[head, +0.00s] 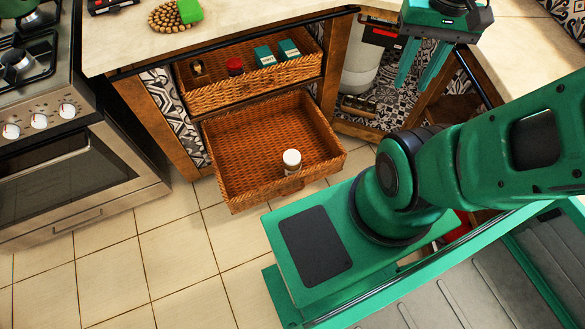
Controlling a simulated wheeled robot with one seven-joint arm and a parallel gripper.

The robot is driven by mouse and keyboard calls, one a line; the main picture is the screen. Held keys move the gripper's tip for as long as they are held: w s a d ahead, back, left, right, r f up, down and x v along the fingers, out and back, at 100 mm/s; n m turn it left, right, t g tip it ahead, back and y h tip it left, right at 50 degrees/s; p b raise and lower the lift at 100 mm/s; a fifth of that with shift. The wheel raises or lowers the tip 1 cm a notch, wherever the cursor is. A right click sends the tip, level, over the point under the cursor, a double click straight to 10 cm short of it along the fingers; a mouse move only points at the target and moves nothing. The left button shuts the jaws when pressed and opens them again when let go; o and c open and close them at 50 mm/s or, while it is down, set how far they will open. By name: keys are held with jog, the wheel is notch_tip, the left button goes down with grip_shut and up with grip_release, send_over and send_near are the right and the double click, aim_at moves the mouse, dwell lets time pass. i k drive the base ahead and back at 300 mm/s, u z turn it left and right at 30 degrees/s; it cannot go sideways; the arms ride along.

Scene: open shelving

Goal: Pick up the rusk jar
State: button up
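A small jar with a white lid (291,160) stands upright in the front part of the pulled-out lower wicker drawer (231,155), and its label is too small to read. It may be the rusk jar, but I cannot tell for sure. Another small jar with a red lid (235,67) stands in the upper wicker drawer (205,97). My gripper (416,86) is at the upper right, pointing down, with its two green fingers apart and nothing between them. It is up and to the right of the white-lidded jar, well apart from it.
The upper drawer also holds two teal boxes (277,54) and a small dark-gold item (197,67). The counter (240,22) overhangs behind. A stove (65,130) stands at left. An open corner cabinet holds a white container (360,72). The tiled floor (150,260) is clear at lower left.

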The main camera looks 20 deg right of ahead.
aim_at(291, 159)
jog(key=u, duration=0.15)
jog(key=i, duration=0.2)
jog(key=z, duration=1.1)
jog(key=k, duration=1.3)
jog(key=u, duration=0.9)
jog(key=i, duration=1)
